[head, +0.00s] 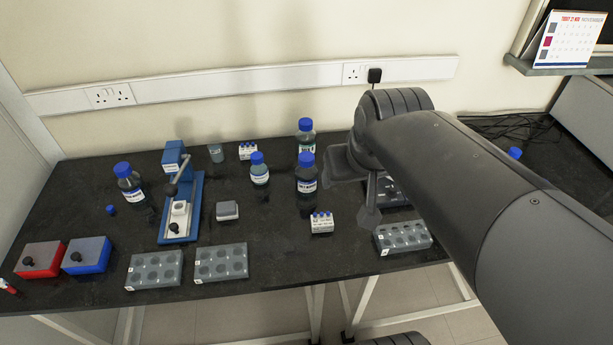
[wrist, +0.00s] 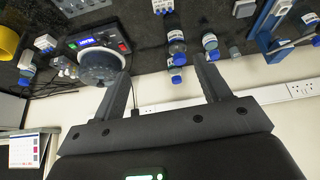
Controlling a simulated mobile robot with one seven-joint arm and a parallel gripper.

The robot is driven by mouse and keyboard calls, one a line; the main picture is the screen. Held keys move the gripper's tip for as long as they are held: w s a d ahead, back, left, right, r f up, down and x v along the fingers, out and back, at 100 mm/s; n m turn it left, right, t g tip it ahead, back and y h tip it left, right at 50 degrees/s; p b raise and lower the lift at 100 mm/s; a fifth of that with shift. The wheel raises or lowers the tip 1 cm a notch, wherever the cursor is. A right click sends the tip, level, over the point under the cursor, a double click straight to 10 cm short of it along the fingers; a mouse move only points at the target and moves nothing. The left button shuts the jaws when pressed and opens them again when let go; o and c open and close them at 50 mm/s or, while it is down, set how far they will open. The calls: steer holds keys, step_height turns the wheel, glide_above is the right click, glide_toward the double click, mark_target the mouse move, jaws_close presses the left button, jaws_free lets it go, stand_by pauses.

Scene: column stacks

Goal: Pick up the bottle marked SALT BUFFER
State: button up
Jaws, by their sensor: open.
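Several blue-capped bottles stand on the dark bench, and I cannot read SALT BUFFER on any label. In the head view one bottle (head: 306,178) is left of my gripper (head: 356,192), with another bottle (head: 306,136) behind it. A shorter bottle (head: 259,172) is further left, and a larger one (head: 130,184) is at the far left. The wrist view is upside down. It shows my gripper (wrist: 162,68) open and empty, with a labelled bottle (wrist: 175,38) beyond the fingers and a shorter bottle (wrist: 210,43) near the right finger. My arm hides part of the bench.
A small rack of blue-capped vials (head: 321,223) and a grey tube block (head: 403,237) are near the front edge. A blue press (head: 182,205) stands on the left. The wall runs behind the bench.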

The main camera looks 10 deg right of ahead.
steer(key=w+a+f+n, duration=0.1)
steer(key=w+a+f, duration=0.1)
steer(key=w, duration=0.9)
steer(key=n+g+y, duration=0.1)
glide_toward(307, 157)
steer(key=x, duration=0.5)
steer(key=shift+w+a+f, duration=0.25)
steer(key=shift+w+a, duration=0.05)
steer(key=shift+a, duration=0.05)
steer(key=shift+d+x, duration=0.1)
steer(key=shift+x, duration=1.25)
steer(key=shift+d+x, duration=0.15)
steer(key=shift+x, duration=1.2)
steer(key=shift+c, duration=0.5)
steer(key=shift+s, duration=0.1)
jaws_close()
